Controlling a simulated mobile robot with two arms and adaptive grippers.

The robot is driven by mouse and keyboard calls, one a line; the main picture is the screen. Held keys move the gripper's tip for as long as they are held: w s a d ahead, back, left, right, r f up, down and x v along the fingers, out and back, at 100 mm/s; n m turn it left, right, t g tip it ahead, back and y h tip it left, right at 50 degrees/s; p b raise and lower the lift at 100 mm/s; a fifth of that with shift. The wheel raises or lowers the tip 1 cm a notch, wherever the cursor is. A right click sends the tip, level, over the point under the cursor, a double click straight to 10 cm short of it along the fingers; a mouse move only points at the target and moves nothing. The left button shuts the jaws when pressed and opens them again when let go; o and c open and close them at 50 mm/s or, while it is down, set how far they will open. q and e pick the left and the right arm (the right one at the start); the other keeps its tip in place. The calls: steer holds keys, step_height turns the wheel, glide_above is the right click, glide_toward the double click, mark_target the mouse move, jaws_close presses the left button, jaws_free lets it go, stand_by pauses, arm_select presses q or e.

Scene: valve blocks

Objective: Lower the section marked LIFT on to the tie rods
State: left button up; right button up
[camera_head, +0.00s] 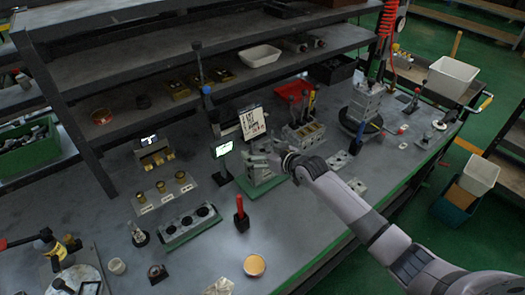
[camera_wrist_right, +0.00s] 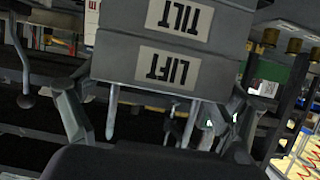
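The section marked LIFT (camera_wrist_right: 165,68) is a grey block whose label appears upside down in the right wrist view. The section marked TILT (camera_wrist_right: 180,16) lies directly against its far side, with no clear gap between them. Thin tie rods (camera_wrist_right: 111,112) stick out of the LIFT section on the side towards my wrist. My right gripper (camera_wrist_right: 160,85) has a finger at each side of the LIFT section and appears shut on it. In the head view, my right gripper (camera_head: 280,162) is at the small grey stack (camera_head: 258,172) on a green base. My left gripper is not in view.
A small screen (camera_head: 222,149) and a written sign (camera_head: 252,122) stand beside and behind the stack. A red-handled tool (camera_head: 240,215) stands in front. A tray with dark round holes (camera_head: 190,226) and brass-topped parts (camera_head: 165,193) lie to the left. Bare bench (camera_head: 290,235) shows at the front.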

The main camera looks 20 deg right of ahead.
steer(key=shift+o, duration=0.6)
steer(key=shift+s+f, duration=0.1)
steer(key=shift+f, duration=0.05)
steer(key=v, duration=1.2)
steer(key=shift+r, duration=0.2)
